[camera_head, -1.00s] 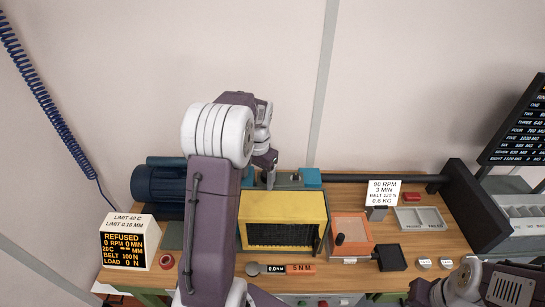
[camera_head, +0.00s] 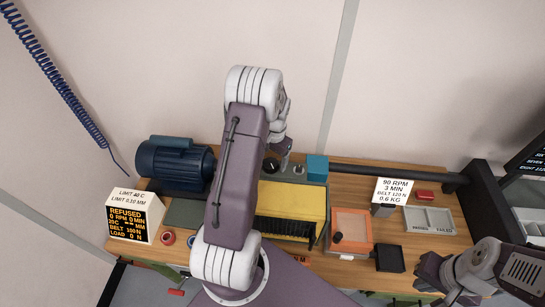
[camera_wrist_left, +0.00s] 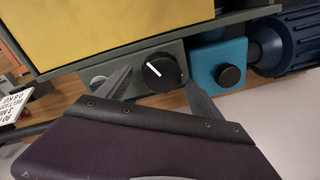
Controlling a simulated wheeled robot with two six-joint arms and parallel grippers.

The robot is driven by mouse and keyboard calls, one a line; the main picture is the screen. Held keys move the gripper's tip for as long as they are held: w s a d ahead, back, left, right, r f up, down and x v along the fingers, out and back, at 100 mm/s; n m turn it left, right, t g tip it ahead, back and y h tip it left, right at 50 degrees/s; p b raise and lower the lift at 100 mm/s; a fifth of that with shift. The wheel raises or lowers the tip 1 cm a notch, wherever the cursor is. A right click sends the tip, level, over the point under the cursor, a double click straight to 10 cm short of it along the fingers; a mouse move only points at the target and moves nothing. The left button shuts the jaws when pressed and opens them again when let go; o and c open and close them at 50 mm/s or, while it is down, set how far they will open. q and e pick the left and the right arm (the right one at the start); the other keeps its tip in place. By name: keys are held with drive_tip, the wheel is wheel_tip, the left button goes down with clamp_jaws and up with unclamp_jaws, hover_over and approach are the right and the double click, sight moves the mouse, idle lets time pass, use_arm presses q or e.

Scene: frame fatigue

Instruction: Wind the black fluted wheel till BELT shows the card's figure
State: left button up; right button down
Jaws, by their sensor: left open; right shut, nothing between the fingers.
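The black fluted wheel (camera_wrist_left: 160,72), with a white pointer line, sits on the grey frame in the left wrist view. It also shows in the head view (camera_head: 271,165), partly hidden by my left arm. My left gripper (camera_wrist_left: 158,88) is open, its fingers on either side of the wheel; I cannot tell whether they touch it. The card (camera_head: 392,190) reads 90 RPM, 3 MIN, 0.6 KG; its BELT figure is blurred, perhaps 110 or 120 N. The display (camera_head: 133,219) shows REFUSED and BELT 100 N. My right gripper (camera_head: 430,276) is shut and empty at the lower right, its fingertips unclear.
Beside the wheel is a blue block (camera_wrist_left: 210,62) with another black knob (camera_wrist_left: 229,76). A yellow guard (camera_head: 295,205) stands in front. A blue motor (camera_head: 172,163), an orange tray (camera_head: 351,222) and a grey two-part tray (camera_head: 430,219) are on the bench.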

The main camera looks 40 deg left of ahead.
use_arm(q)
drive_tip(key=shift+w+f, duration=0.15)
drive_tip(key=shift+f, duration=0.2)
drive_tip(key=shift+s+r, duration=0.2)
drive_tip(key=shift+s, duration=0.6)
drive_tip(key=c, duration=0.5)
drive_tip(key=shift+w, duration=0.2)
drive_tip(key=c, duration=0.9)
drive_tip(key=shift+m, duration=2.2)
use_arm(e)
drive_tip(key=shift+s+r, duration=0.1)
drive_tip(key=shift+s, duration=0.5)
